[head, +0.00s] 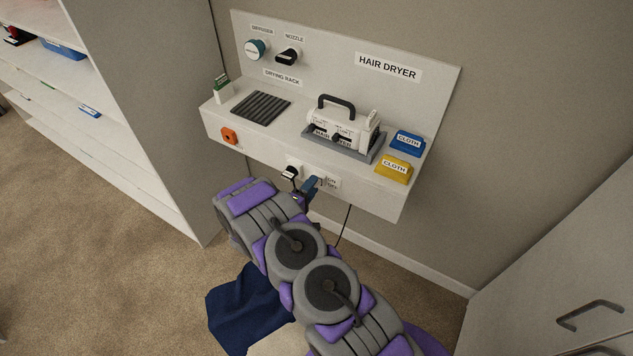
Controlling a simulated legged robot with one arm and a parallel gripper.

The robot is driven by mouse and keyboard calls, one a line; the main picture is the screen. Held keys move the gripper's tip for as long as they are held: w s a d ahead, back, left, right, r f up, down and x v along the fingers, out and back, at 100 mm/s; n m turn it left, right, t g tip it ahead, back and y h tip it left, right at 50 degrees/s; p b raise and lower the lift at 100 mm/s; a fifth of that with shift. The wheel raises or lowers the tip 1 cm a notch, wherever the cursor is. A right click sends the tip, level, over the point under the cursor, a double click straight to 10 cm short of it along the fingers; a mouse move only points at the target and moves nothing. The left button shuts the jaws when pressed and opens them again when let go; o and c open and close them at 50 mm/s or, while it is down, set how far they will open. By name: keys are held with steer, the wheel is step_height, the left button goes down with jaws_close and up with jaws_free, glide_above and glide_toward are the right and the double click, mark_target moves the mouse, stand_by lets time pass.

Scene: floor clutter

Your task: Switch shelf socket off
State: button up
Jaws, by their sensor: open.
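The shelf (224,119) is a white wall unit marked HAIR DRYER. On its front face is a white socket (293,163) with a dark piece at its lower part. A small label (332,183), partly hidden and seeming to read ON/OFF, sits to its right. My gripper (302,186) is open at the front face, just below the socket and left of the label. One bluish finger overlaps the label's left side. I cannot tell whether it touches the shelf front. The switch itself is hidden or too small to make out.
An orange item (229,136) is on the front. A dark blue cloth (245,305) lies below. White cabinets stand both sides.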

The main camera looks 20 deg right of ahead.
steer(key=shift+f, duration=1.35)
steer(key=shift+r, duration=0.1)
steer(key=v, duration=0.8)
steer(key=shift+r, duration=0.35)
stand_by(0.5)
stand_by(0.4)
